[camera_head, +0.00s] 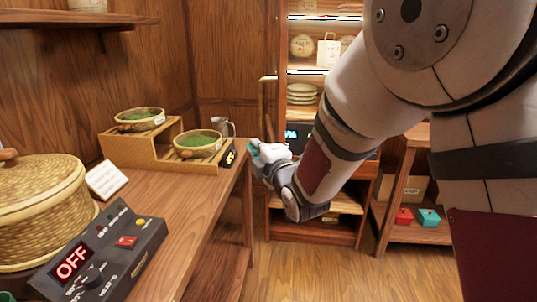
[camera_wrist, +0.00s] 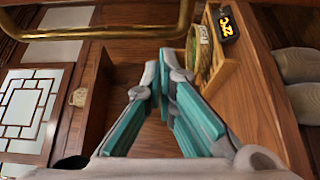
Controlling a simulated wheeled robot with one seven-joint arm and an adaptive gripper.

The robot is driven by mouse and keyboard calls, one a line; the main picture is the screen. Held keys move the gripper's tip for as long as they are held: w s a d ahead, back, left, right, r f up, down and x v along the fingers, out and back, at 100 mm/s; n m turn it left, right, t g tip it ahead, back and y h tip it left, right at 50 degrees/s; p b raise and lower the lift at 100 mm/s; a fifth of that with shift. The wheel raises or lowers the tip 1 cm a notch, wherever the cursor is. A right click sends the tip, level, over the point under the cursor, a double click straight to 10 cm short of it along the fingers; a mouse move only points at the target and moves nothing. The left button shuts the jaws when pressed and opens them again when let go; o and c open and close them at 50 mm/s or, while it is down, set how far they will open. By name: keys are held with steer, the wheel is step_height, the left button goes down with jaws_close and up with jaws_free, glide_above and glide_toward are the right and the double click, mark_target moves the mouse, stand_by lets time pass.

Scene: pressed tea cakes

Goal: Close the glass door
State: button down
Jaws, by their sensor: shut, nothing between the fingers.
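A tall wooden cabinet (camera_head: 312,230) with lit shelves stands at the back in the head view. A brass handle (camera_head: 263,100) stands out at its left side; the glass of the door itself is hard to make out. A brass bar (camera_wrist: 100,33), which looks like this handle, crosses the upper left of the wrist view. My gripper (camera_head: 254,148) is in front of the cabinet's left side, lower than most of the handle in the picture. In the wrist view my gripper (camera_wrist: 160,75) is shut and empty, with the bar beyond its fingertips and apart from them.
A wooden counter (camera_head: 185,200) on the left carries a stepped stand (camera_head: 125,152) with green-filled bowls, a woven basket (camera_head: 40,205) and a control box (camera_head: 105,255) reading OFF. A low shelf (camera_head: 415,232) holds red and teal boxes. Floor between is clear.

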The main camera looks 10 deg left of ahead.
steer(key=shift+w+d, duration=0.4)
steer(key=shift+d, duration=0.2)
steer(key=shift+w+d, duration=0.35)
steer(key=shift+d, duration=0.75)
